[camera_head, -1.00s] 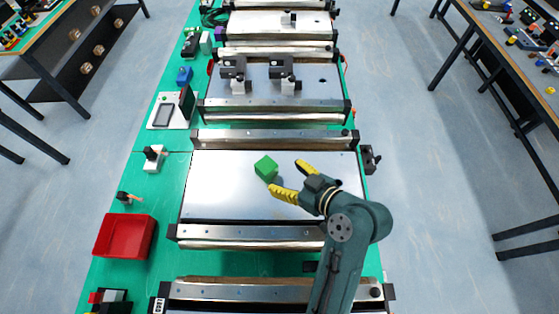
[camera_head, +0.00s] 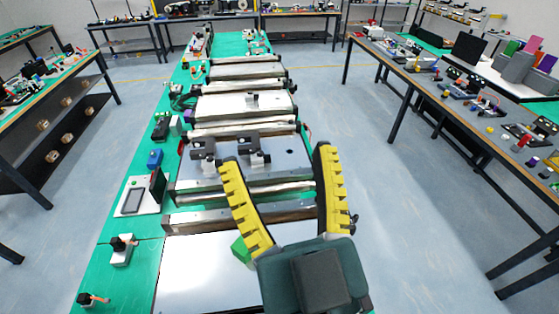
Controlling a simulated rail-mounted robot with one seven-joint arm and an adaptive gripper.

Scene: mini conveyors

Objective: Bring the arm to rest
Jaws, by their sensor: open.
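My gripper (camera_head: 280,155) is in the lower middle of the head view. Its two yellow ribbed fingers point up and stand wide apart, with nothing between them. The dark green wrist housing below hides part of the near conveyor (camera_head: 200,275). A green cube (camera_head: 240,249) shows partly behind the left finger, over the near conveyor's silver belt. Most of the cube is hidden, and I cannot tell from this view how far the finger is from it.
More conveyors (camera_head: 245,105) run away along the green table, with dark sensor brackets (camera_head: 203,147) on one. A white control box (camera_head: 140,194) and a blue block (camera_head: 155,158) stand along the left edge. Side tables (camera_head: 455,100) flank clear floor aisles.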

